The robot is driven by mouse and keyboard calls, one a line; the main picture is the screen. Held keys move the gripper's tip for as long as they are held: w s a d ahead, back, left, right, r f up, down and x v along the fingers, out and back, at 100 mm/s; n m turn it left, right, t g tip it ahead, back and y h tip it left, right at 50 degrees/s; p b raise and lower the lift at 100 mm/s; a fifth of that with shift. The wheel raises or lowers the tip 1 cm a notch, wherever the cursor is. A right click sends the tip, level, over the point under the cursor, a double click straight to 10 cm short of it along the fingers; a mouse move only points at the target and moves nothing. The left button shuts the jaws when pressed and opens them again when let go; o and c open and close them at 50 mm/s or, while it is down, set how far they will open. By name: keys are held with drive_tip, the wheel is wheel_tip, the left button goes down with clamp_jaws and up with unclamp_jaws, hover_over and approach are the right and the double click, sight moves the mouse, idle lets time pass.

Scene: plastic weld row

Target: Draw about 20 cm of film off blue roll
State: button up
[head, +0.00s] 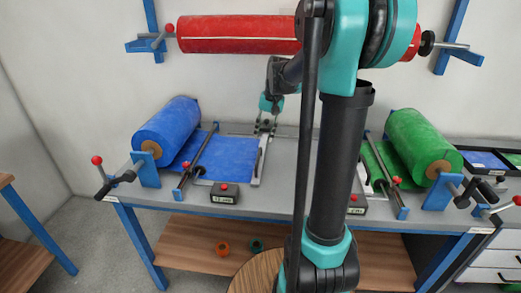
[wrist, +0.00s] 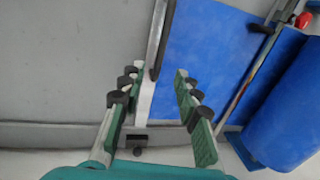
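The blue roll (head: 172,127) sits on its stand at the left end of the table; it also shows at the right of the wrist view (wrist: 292,105). Its flat blue film (head: 230,158) runs right across the table, under a cross bar (head: 200,152), to a pale rail with a metal arm (head: 260,162). In the wrist view the film (wrist: 205,50) ends beside this rail. My gripper (head: 266,123) is over the back of the table, near the rail's far end. In the wrist view its fingers (wrist: 156,78) are apart, with the rail and black-tipped arm seen between them; their height above it is unclear.
A red roll (head: 238,34) hangs on the wall brackets. A green roll (head: 422,142) stands at the table's right. A small box with a red button (head: 224,193) is at the front edge. My arm hides the table's middle. Bare grey tabletop lies right of the rail.

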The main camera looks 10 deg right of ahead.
sight(259, 153)
drive_tip(key=f, duration=0.2)
drive_tip(key=a+f, duration=0.1)
drive_tip(key=f, duration=0.4)
drive_tip(key=shift+w+a+f, duration=0.15)
drive_tip(key=shift+w+a, duration=0.05)
drive_tip(key=shift+a, duration=0.05)
clamp_jaws()
